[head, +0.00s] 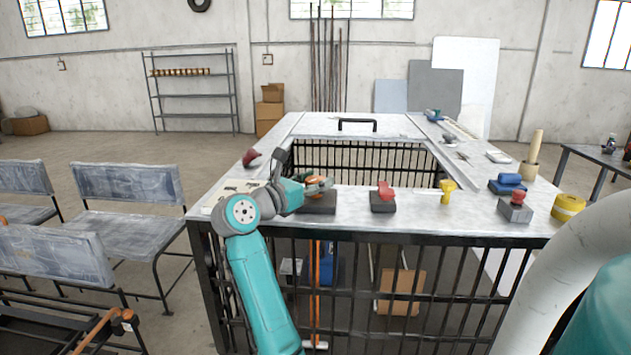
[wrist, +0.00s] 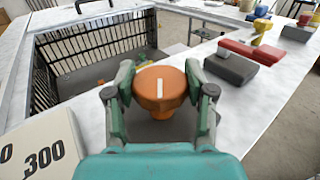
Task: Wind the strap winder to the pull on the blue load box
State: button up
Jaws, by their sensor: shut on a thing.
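The strap winder's round orange knob (wrist: 160,88) has a white mark pointing straight up the wrist view. It sits on a dark grey base (head: 318,204) on the near rim of the table. My gripper (wrist: 159,80) has one finger on each side of the knob and is shut on it. In the head view my gripper (head: 312,183) covers most of the knob. A blue load box (head: 330,262) shows partly behind the bars under the table. An orange strap (head: 317,268) runs straight down beside it.
A red lever on a dark block (head: 383,202) and a yellow knob (head: 447,190) stand right of the winder. A black handle (head: 357,124) stands at the far rim. The table's middle is an open barred pit. Chairs (head: 128,185) stand at the left.

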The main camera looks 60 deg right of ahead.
jog(key=o, duration=1.2)
jog(key=v, duration=1.2)
jog(key=shift+f, duration=0.1)
jog(key=shift+s, duration=0.1)
